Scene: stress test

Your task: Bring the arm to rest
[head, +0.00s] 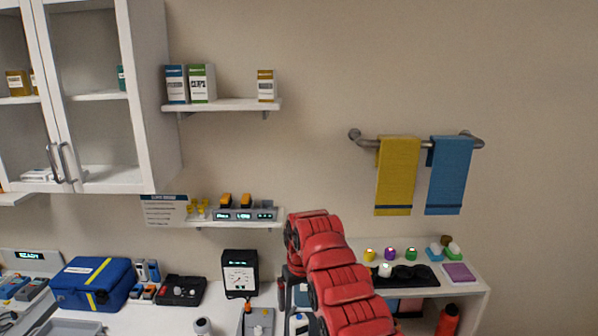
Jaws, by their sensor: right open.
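My right arm, with red segments, rises from the bottom edge right of centre and bends over at its top. My right gripper (290,294) hangs down on the left side of the arm, over the white counter, and is partly hidden by the red segments. It is open, and I see nothing held in it. Its fingertips are small and hard to make out. My left arm and left gripper are not in view.
The white counter (170,322) holds a blue case (93,283), a dark gauge box (240,272) and a black tray (180,290). Right of the arm, a side shelf carries small colored items and a purple block (459,272). A red bottle (447,320) stands below. Towels (397,175) hang above.

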